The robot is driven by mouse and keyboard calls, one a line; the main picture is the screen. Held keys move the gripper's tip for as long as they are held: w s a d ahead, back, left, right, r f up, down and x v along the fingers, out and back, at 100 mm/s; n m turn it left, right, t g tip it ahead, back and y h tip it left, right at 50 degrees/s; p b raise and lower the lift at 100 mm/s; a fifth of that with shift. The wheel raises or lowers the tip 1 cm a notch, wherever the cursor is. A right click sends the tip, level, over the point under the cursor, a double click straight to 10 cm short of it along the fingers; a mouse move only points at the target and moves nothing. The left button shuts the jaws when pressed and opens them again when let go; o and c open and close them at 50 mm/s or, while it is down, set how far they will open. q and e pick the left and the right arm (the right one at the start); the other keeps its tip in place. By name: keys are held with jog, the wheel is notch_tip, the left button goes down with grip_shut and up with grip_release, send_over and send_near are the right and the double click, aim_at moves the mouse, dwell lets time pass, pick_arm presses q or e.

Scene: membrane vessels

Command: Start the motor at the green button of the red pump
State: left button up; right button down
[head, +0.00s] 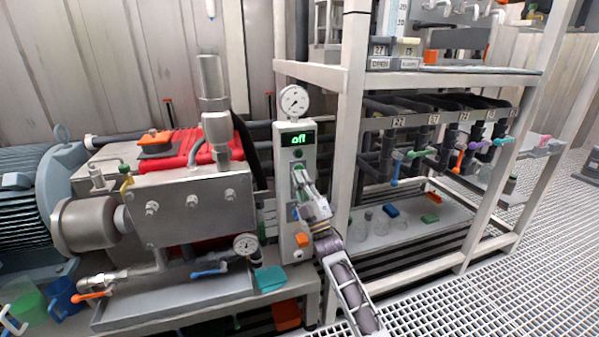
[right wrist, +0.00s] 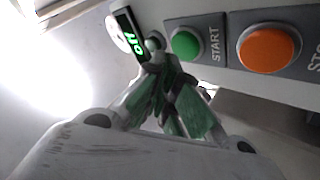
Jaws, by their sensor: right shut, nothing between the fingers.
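The red pump (head: 185,146) stands at the left behind a metal block, with its motor at the far left. Its grey control box (head: 293,225) has a display (head: 297,139) reading "off", also lit in the right wrist view (right wrist: 130,34). The green START button (right wrist: 186,44) and orange STOP button (right wrist: 268,50) show there; the orange one also shows in the head view (head: 303,240). My right gripper (head: 298,172) is shut and empty before the box, its tips beside the green button; contact is unclear.
A gauge (head: 294,101) tops the control box. A white rack (head: 352,130) with coloured valves stands close to its right. Open grating (head: 450,300) lies at the right.

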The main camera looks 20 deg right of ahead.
jog(key=shift+w+b, duration=0.35)
jog(key=shift+w, duration=0.55)
dwell(1.7)
jog(key=shift+s, duration=0.25)
jog(key=shift+s+p, duration=0.6)
jog(key=shift+s, duration=0.05)
dwell(0.4)
jog(key=shift+s+d+p, duration=0.1)
jog(key=shift+s+p, duration=1.45)
jog(key=shift+s, duration=0.95)
